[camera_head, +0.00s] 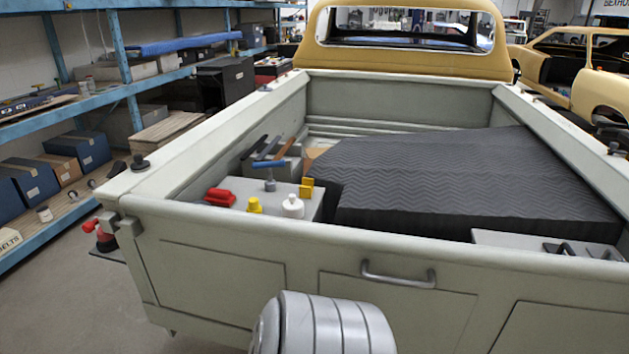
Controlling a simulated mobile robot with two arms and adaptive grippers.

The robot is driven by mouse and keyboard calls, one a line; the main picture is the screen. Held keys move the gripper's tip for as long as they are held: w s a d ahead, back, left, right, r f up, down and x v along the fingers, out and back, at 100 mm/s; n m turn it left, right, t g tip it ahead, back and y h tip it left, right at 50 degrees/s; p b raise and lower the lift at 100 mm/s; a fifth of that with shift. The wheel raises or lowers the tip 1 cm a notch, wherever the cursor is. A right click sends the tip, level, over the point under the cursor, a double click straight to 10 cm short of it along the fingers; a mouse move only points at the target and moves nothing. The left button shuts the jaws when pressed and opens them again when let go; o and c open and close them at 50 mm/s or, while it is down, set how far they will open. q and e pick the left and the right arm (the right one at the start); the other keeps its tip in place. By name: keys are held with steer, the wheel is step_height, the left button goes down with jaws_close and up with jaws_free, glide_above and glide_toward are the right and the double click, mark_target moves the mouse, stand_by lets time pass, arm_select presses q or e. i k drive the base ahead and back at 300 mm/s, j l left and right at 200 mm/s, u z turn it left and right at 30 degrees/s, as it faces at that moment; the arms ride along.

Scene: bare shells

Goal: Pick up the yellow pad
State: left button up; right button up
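A small yellow block (307,187), likely the yellow pad, stands at the right end of a light grey box top (270,194) inside the truck bed, near the black quilted cover. A second small yellow thing (255,206) with a knob-like top sits nearer the tailgate. Between them is a white bottle-like thing (293,206). A red thing (220,197) lies at the left end, and a small grey-blue knobbed piece (270,185) stands behind. Neither gripper shows in the head view.
The tailgate (400,260) with its handle and the left bed wall (190,145) stand in front of and beside the box. A black quilted cover (450,180) fills the bed's right. A blue-handled tool (268,164) lies behind the box. Blue shelving (122,60) is at left.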

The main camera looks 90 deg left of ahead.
mark_target(254, 207)
steer(key=u, duration=1.95)
